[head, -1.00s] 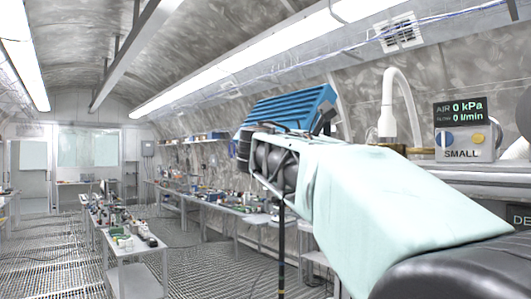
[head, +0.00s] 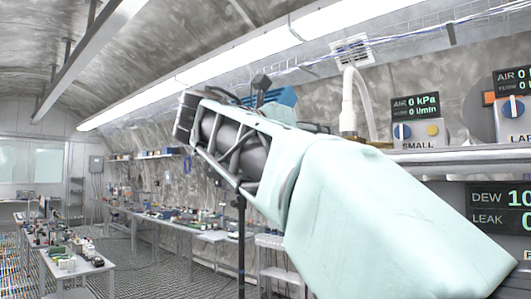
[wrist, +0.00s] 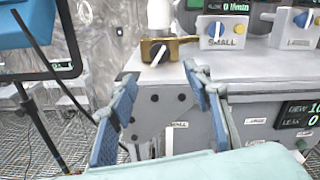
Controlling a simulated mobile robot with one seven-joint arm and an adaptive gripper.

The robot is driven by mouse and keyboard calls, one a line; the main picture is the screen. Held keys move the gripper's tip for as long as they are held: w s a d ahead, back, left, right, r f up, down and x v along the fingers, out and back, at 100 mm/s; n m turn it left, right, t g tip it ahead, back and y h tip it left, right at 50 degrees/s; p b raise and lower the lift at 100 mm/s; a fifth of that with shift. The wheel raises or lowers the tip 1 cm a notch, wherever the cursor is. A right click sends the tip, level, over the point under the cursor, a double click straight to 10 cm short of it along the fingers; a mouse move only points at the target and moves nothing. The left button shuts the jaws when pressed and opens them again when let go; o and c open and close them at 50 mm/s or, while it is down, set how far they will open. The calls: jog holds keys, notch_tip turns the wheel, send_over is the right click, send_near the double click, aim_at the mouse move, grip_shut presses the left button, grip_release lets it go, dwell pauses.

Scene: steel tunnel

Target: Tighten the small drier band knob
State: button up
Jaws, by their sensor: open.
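The unit marked SMALL (head: 416,143) stands on the bench ledge at right in the head view. It has a blue knob (head: 402,131) with a white pointer, and a yellow knob (head: 432,129). In the wrist view the SMALL unit (wrist: 221,42) is at upper right. A brass fitting (wrist: 180,42) with a white lever (wrist: 158,55) sits left of it, under a white hose (wrist: 160,15). I cannot tell which of these is the band knob. My gripper (wrist: 160,75) is open and empty. Its two blue-padded fingers are below the fitting in the picture, apart from it.
A blue-cased screen (wrist: 25,25) on a dark stand is close at left. The grey bench front (wrist: 160,105) has dark holes and a second SMALL label. A neighbouring unit (wrist: 297,30) and a DEW/LEAK display (head: 500,208) are at right. Worktables line the tunnel.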

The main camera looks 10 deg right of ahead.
jog(key=p+x, duration=0.1)
jog(key=x, duration=0.9)
jog(key=shift+w+d, duration=0.15)
jog(key=shift+w, duration=0.05)
jog(key=c, duration=1.1)
jog(key=shift+m, duration=3)
